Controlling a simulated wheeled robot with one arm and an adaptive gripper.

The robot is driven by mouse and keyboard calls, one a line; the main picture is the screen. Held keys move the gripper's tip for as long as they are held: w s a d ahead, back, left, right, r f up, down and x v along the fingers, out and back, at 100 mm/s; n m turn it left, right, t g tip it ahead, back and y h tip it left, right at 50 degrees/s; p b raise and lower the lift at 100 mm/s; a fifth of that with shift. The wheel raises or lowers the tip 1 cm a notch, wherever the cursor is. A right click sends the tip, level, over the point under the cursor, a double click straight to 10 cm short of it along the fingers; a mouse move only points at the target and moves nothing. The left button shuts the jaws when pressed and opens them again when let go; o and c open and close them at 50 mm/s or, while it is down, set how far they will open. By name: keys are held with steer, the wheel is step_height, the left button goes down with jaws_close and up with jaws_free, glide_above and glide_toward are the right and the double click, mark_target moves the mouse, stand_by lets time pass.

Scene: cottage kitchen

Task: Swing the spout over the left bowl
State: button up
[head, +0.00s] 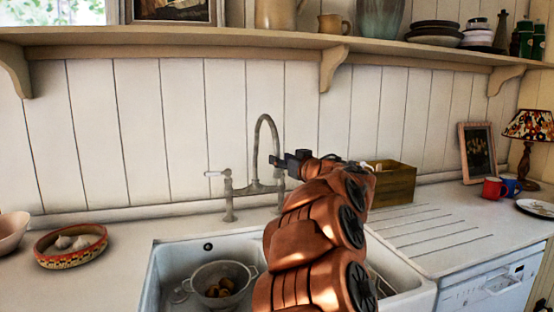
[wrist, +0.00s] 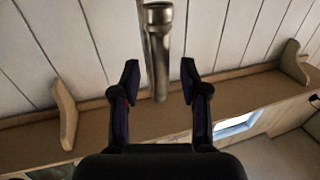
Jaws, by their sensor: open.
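The grey metal tap stands behind the double sink (head: 157,280). Its tall arched spout (head: 265,118) curves over to the right, and its outlet end comes down by my gripper (head: 279,160). In the wrist view the spout (wrist: 158,45) hangs between the two spread fingers of my gripper (wrist: 160,82), with a visible gap on each side. My gripper is open. The left bowl (head: 175,262) of the sink holds a white colander (head: 207,274) with brown round things in it. My arm hides most of the right bowl (head: 400,277).
The tap's lever (head: 217,174) sticks out left of the spout. A wooden box (head: 392,186) stands right of my gripper on the counter. A patterned dish (head: 70,247) sits left of the sink. The shelf (head: 170,38) runs above the tap.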

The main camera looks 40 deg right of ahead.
steer(key=shift+w+d, duration=0.15)
steer(key=shift+w, duration=1.3)
steer(key=shift+c, duration=0.3)
jaws_close()
